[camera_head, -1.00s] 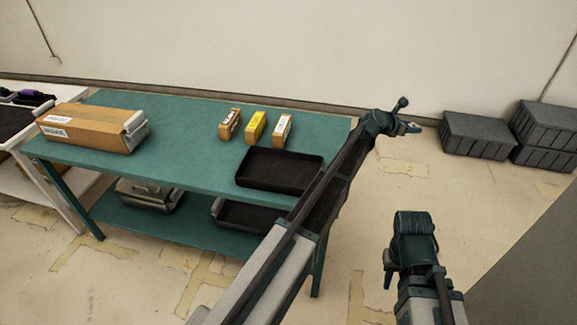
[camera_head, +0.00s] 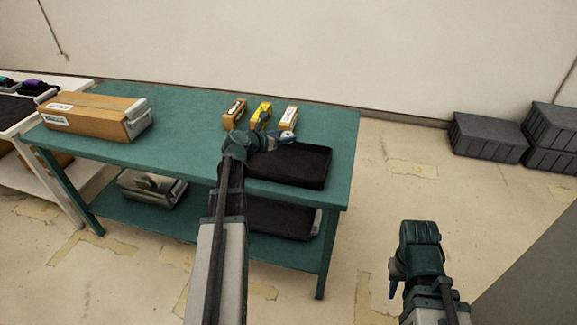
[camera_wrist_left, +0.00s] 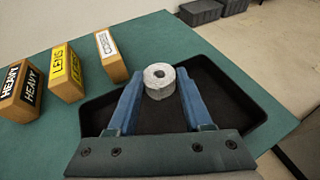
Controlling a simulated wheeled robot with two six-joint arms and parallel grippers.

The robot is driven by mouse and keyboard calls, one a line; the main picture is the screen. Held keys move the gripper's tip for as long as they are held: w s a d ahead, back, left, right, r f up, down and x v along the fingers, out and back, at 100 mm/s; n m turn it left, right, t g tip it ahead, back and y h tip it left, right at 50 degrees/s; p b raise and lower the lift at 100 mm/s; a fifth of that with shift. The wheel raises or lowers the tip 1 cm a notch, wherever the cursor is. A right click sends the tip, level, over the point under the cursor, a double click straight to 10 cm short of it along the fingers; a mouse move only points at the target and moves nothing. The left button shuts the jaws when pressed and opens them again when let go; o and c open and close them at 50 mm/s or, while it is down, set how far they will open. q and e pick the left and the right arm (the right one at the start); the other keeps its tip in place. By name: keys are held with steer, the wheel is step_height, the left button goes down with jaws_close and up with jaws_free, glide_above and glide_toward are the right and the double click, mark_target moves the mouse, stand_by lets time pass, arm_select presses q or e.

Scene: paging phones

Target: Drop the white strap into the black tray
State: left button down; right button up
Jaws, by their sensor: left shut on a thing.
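The white strap (camera_wrist_left: 159,88) is a small pale roll between the fingertips of my left gripper (camera_wrist_left: 160,82) in the left wrist view. My left gripper is shut on it and holds it over the black tray (camera_wrist_left: 262,106). In the head view, my left gripper (camera_head: 286,139) is at the back edge of the tray (camera_head: 310,168), and the strap is tiny there. The arm covers the tray's left part. My right gripper (camera_head: 393,277) hangs low at the right, away from the table; its fingers are too unclear to judge.
Small boxes stand behind the tray: HEAVY (camera_wrist_left: 21,90), LENS (camera_wrist_left: 64,75) and one with a white label (camera_wrist_left: 112,58). The tray is on a green table (camera_head: 185,135). A cardboard box (camera_head: 90,118) lies at its left. A lower shelf holds another black tray (camera_head: 283,220).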

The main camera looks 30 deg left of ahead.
arm_select(q)
steer(key=shift+s+a+f, duration=0.25)
steer(key=shift+s+a, duration=0.5)
steer(key=shift+s, duration=0.15)
steer(key=shift+f, duration=0.1)
steer(key=b, duration=0.6)
glide_above(278, 167)
steer(key=shift+y, duration=0.3)
step_height(278, 167, down, 6)
steer(key=shift+w+r, duration=0.1)
steer(key=shift+w, duration=0.05)
steer(key=shift+c, duration=1.2)
jaws_free()
